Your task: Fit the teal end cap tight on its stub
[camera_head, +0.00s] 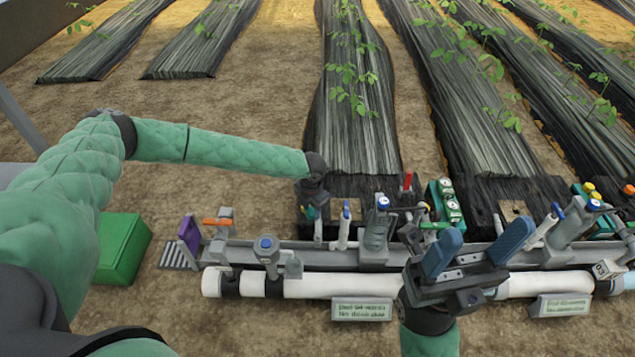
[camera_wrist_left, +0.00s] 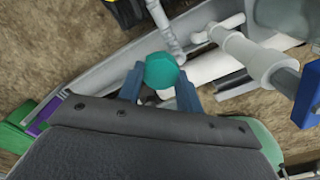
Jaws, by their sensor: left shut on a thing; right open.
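The teal end cap (camera_wrist_left: 161,71) sits between the two blue fingers of my left gripper (camera_wrist_left: 158,88), which is shut on it. In the head view a bit of the teal cap (camera_head: 311,212) shows below my left gripper (camera_head: 308,205), over the back of the skid. A short grey upright stub (camera_head: 318,232) stands just below it there; I cannot tell whether the cap touches it. In the left wrist view a pale thin pipe (camera_wrist_left: 162,25) ends close beside the cap. My right gripper (camera_head: 476,250) is open and empty above the front white pipe.
Several upright fittings and a green gauge block (camera_head: 447,203) stand to the right. A green box (camera_head: 122,248) and a purple plate (camera_head: 189,235) are at left.

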